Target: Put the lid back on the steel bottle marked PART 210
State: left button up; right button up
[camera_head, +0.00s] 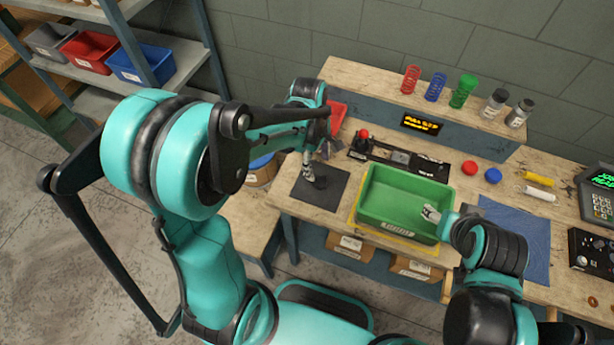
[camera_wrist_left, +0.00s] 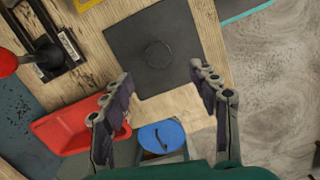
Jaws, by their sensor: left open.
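Two grey bottles with dark tops, one (camera_head: 494,103) and the other (camera_head: 519,113), stand at the right end of the raised shelf; their markings are too small to read. A dark round piece (camera_head: 320,182), possibly a lid, lies on the black mat (camera_head: 303,197); it also shows in the left wrist view (camera_wrist_left: 158,54), dark on dark. My left gripper (camera_head: 308,168) is over the mat, open and empty, its fingers (camera_wrist_left: 160,85) apart with the round piece beyond them. My right gripper (camera_head: 432,213) is over the green bin; its jaws are too small to read.
The green bin (camera_head: 373,212) stands mid-bench, with a black fixture (camera_head: 400,158) behind it. A red tray (camera_wrist_left: 75,128) is near my left gripper. Red (camera_head: 470,168) and blue (camera_head: 493,175) round pieces lie to the right. Coloured springs (camera_head: 435,87) stand on the shelf.

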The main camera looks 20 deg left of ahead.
aim_at(320, 181)
pick_arm(q)
jog(key=shift+d, duration=0.15)
jog(key=shift+d+f+b, duration=0.1)
jog(key=shift+f+b, duration=0.35)
jog(key=shift+f, duration=0.85)
jog(key=f, duration=0.1)
jog(key=f+b, duration=0.1)
jog(key=f, duration=0.1)
jog(key=f+b, duration=0.1)
jog(key=f, duration=0.1)
jog(key=shift+d+f, duration=0.15)
jog(key=shift+d, duration=0.15)
jog(key=c, duration=0.8)
